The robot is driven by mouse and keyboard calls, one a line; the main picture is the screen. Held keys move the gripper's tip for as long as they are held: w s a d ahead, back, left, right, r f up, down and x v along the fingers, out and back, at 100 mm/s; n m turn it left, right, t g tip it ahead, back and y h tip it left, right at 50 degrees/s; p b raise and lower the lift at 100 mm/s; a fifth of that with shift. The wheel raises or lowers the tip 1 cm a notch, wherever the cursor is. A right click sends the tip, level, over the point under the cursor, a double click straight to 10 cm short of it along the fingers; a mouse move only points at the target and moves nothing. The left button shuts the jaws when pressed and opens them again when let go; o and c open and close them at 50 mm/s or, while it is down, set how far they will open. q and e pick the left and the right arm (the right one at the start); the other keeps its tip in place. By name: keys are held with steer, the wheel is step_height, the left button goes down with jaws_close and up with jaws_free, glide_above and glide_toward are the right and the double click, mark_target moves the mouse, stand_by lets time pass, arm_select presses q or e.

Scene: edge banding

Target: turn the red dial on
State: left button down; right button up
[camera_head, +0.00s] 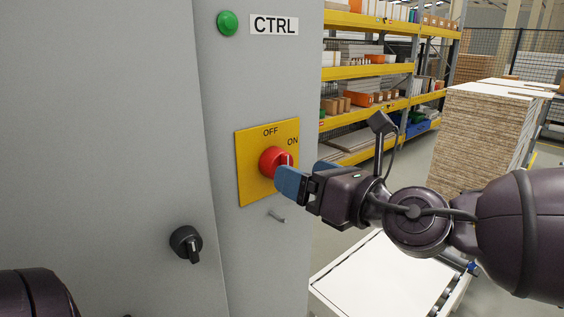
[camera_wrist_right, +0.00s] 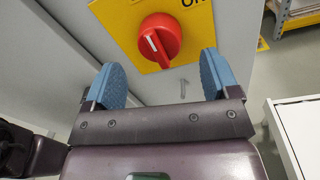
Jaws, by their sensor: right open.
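The red dial (camera_head: 272,160) sits on a yellow plate (camera_head: 250,187) marked OFF and ON on a grey cabinet. In the head view my right gripper (camera_head: 287,180) is at the dial's lower right and overlaps its edge. In the right wrist view the dial (camera_wrist_right: 160,40) lies ahead, beyond the fingertips and between their lines. My right gripper (camera_wrist_right: 162,75) is open with nothing between its blue fingers. A white line on the dial runs slanted in that view. I cannot tell whether a finger touches the dial. My left gripper is not in view.
A green button (camera_head: 227,23) and a CTRL label (camera_head: 274,25) are above the plate. A black knob (camera_head: 186,243) is at lower left, and a small metal pin (camera_head: 276,216) is below the plate. A white-topped table (camera_head: 370,275) stands at lower right. Shelves (camera_head: 372,70) are behind.

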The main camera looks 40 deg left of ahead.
steer(key=shift+a+p, duration=0.35)
steer(key=shift+a, duration=2.4)
steer(key=shift+c, duration=0.4)
steer(key=c, duration=0.8)
steer(key=shift+c, duration=0.2)
